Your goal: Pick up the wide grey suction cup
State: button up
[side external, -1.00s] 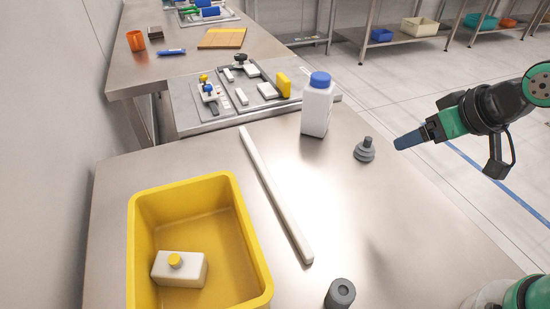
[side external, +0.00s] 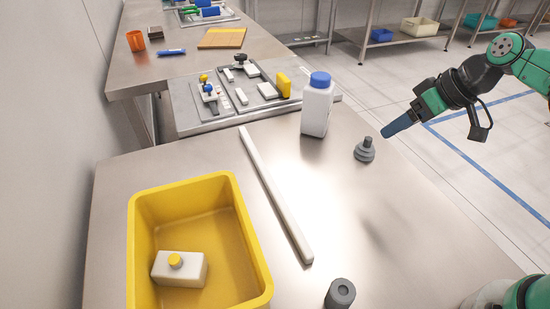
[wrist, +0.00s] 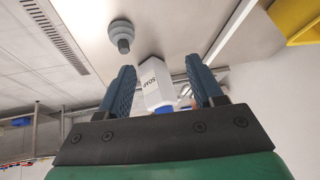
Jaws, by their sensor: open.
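The wide grey suction cup (side external: 365,151) stands upright on the steel table near its right edge, with its stepped, narrower end on top. It also shows in the wrist view (wrist: 121,31), beyond the fingertips and left of the gap between them. My gripper (side external: 384,133) is above and to the right of the cup in the side view, tilted down to the left, and does not appear to touch it. In the wrist view the two blue fingers of my gripper (wrist: 160,65) are apart, with nothing held between them.
A white soap bottle with a blue cap (side external: 317,105) stands behind the cup. A pale bar (side external: 275,195) lies between the cup and a yellow bin (side external: 235,245) holding a white container. The table around the cup is clear.

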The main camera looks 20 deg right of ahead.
aim_at(371, 146)
jog(key=w+d+f+n+y, duration=0.1)
jog(key=d+f+n+y, duration=0.1)
jog(key=w+d+f+n+t+y, duration=0.1)
jog(key=w+d+f+n+y, duration=0.1)
jog(key=f+n, duration=0.1)
jog(key=w+d+f+n+y, duration=0.2)
jog(key=d+y, duration=0.1)
jog(key=shift+w+f+t, duration=0.15)
jog(key=shift+t, duration=0.25)
jog(key=shift+d+f+n+y, duration=0.25)
jog(key=shift+f+n+y, duration=0.15)
jog(key=shift+n, duration=0.3)
jog(key=shift+x, duration=2.7)
grip_shut()
